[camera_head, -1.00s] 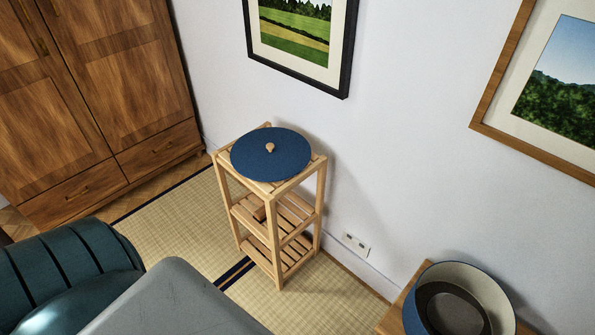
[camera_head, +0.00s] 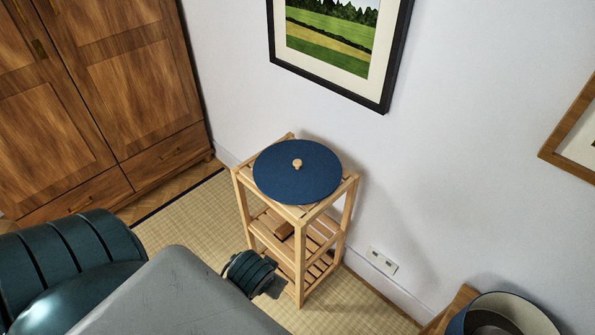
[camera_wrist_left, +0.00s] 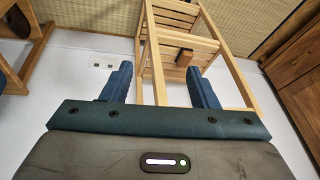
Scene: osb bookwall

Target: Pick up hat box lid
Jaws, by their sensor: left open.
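The hat box lid (camera_head: 300,185) is a flat round blue disc with a small light wooden knob (camera_head: 297,163) in its middle. It lies on top of a slatted wooden stand (camera_head: 353,195) in the head view. The lid does not show in the left wrist view, which shows part of the stand (camera_wrist_left: 158,75). In the head view, part of my left arm shows low beside the stand, below the lid; the fingers cannot be made out there. My right gripper is in neither view.
A blue round box (camera_head: 505,318), cream inside with a dark object in it, stands on a wooden surface at lower right. A small brown block (camera_head: 283,230) lies on the stand's middle shelf. A wardrobe (camera_head: 120,80) stands at left; the wall is behind the stand.

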